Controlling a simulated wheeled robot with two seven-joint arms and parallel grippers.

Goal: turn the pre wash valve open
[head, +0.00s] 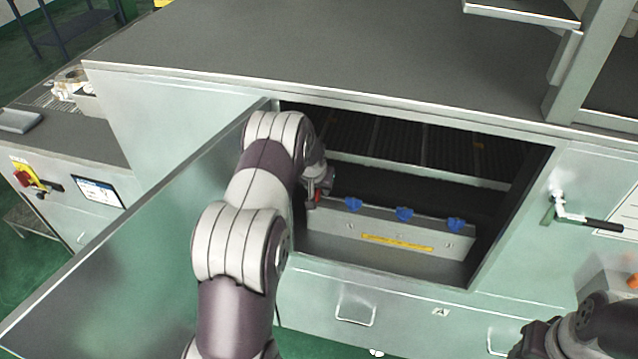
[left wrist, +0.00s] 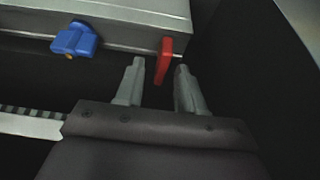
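A grey manifold box (head: 375,228) with a yellow strip stands inside the open cabinet. Three blue valve handles (head: 404,213) sit along its top, and a red valve handle (left wrist: 166,60) is at its end. No readable label shows which is the pre wash valve. My left gripper (head: 316,197) reaches into the cabinet at the box's left end. In the left wrist view, its fingers (left wrist: 160,68) are apart, with the red handle between their tips or just beyond; contact cannot be told. One blue handle (left wrist: 74,40) is to the left. Part of my right arm's end (head: 545,338) shows at the lower right; its fingers are unclear.
The cabinet door (head: 130,245) stands open at the left, beside my left arm. The opening's right wall and lower sill bound the space. A lever handle (head: 585,220) sticks out on the right panel. A drawer front (head: 355,312) lies below.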

